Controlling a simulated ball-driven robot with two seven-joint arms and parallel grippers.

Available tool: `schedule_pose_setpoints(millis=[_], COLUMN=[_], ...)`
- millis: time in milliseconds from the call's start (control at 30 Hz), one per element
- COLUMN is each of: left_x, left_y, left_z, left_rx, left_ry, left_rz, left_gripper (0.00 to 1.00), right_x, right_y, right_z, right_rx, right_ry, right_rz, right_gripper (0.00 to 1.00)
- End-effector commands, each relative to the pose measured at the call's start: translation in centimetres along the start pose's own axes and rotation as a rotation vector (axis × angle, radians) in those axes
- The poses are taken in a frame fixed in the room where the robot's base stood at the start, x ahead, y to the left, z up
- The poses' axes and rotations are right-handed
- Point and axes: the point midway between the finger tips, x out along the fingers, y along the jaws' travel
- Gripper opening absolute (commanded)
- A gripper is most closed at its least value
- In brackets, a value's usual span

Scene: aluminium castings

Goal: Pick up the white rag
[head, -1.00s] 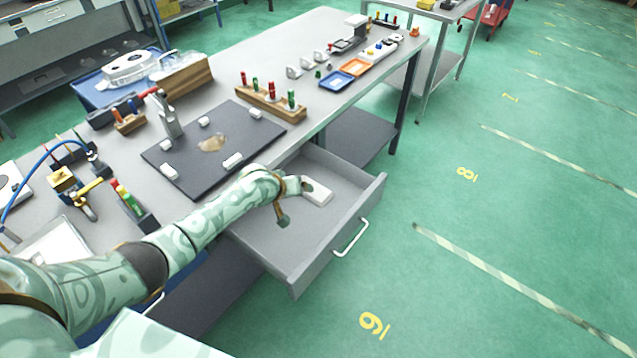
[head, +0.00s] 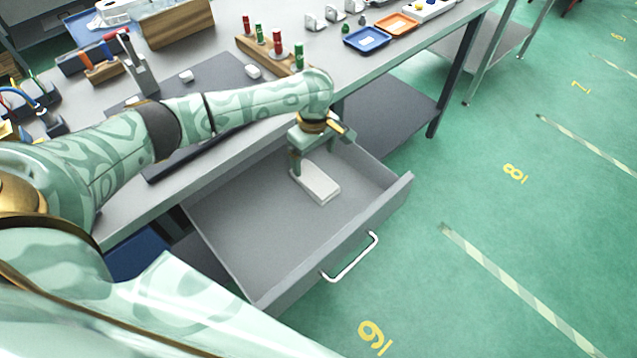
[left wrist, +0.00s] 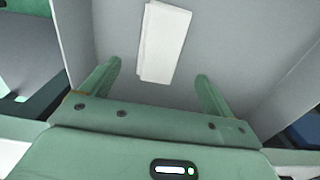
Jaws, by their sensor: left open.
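The white rag (head: 318,184) lies folded into a flat rectangle on the floor of the open grey drawer (head: 262,226), towards its back right part. It also shows in the left wrist view (left wrist: 164,42), beyond the fingertips and roughly between their lines. My left gripper (head: 304,172) points down over the drawer, just above the rag's far end in the head view. In the left wrist view its two fingers (left wrist: 158,84) are spread apart with nothing between them. Whether a fingertip touches the rag cannot be told. My right gripper is in neither view.
The drawer's front wall with its handle (head: 350,258) and its side walls surround the rag. The workbench (head: 345,72) above carries a dark mat (head: 215,85), a wooden block with red and green pieces (head: 272,52), and blue and orange trays (head: 366,39). The drawer floor in front is bare.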

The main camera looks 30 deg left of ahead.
Motion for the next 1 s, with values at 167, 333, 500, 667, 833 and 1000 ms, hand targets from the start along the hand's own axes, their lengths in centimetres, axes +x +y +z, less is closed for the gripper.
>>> schedule_pose_setpoints(millis=[167, 333, 500, 667, 833, 1000], left_x=[2.9, 3.6, 6.4, 8.4, 8.0, 8.0], left_y=[0.0, 0.0, 0.0, 0.0, 0.1, 0.1], left_z=[0.0, 0.0, 0.2, 0.2, 0.2, 0.2], left_rx=[-0.001, 0.000, 0.000, 0.000, 0.000, 0.000], left_ry=[0.000, 0.000, -0.001, 0.001, 0.003, 0.003], left_rz=[-0.002, 0.000, -0.003, -0.001, 0.004, 0.004], left_gripper=[0.87, 0.87, 0.87, 0.87, 0.87, 0.54], right_x=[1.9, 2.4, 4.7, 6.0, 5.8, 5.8], right_y=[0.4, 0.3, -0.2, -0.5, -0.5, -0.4], right_z=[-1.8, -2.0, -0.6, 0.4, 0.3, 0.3], right_rx=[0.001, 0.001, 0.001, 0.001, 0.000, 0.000], right_ry=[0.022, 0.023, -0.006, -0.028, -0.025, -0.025], right_rz=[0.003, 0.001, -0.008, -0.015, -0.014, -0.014], right_gripper=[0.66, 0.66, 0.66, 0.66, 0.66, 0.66])
